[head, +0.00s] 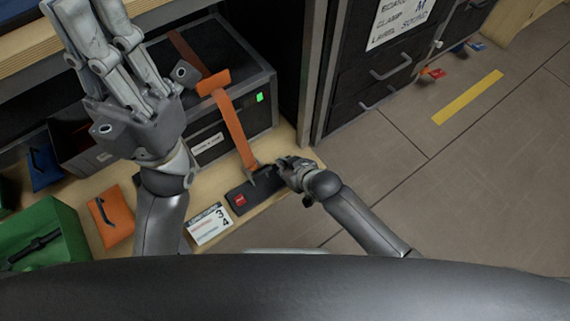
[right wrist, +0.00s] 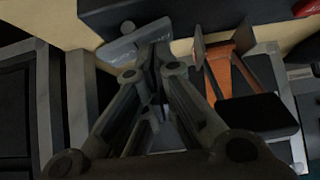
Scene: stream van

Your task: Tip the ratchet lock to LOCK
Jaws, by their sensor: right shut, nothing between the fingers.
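The ratchet lock sits on a dark base plate (head: 240,196) with a red label (head: 240,200), on the wooden ledge below the black case. An orange strap (head: 243,140) runs from the case down to a grey metal fitting at the plate. My right gripper (head: 286,163) is shut and empty at the plate's right end. In the right wrist view its fingertips (right wrist: 156,48) meet beside a grey lever-like piece (right wrist: 132,44); I cannot tell if they touch. The LOCK marking is not readable. My left gripper (head: 95,20) is raised at upper left, with its fingertips unclear.
The black case (head: 258,88) with a green light stands behind the plate. A card marked 3 and 4 (head: 208,224) lies to its left. An orange box (head: 112,213) and a green box (head: 50,225) are further left.

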